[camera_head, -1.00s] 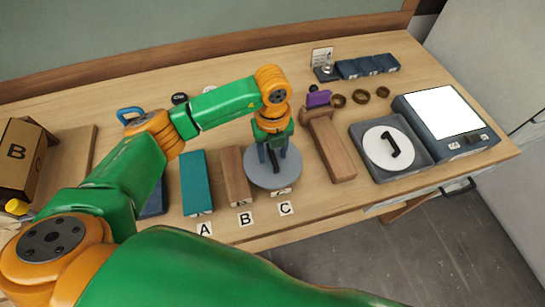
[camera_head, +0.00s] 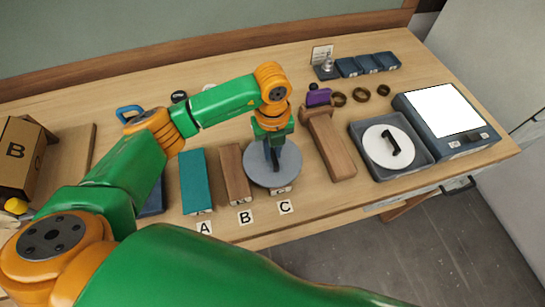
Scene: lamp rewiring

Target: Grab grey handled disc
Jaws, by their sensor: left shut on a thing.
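The grey disc (camera_head: 258,174) is over the block row above label C, with a dark upright handle at its middle. My left gripper (camera_head: 275,153) comes down on the disc from above and is shut on its dark handle. The fingers partly hide the handle. The disc covers much of the block below it. A second disc, white with a black handle (camera_head: 376,148), lies in a dark square tray on the right. My right gripper is not in view.
A teal block (camera_head: 196,182) and a brown block (camera_head: 235,174) stand left of the disc. A long wooden piece (camera_head: 330,148) lies to its right. A device with a white screen (camera_head: 438,112) is far right.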

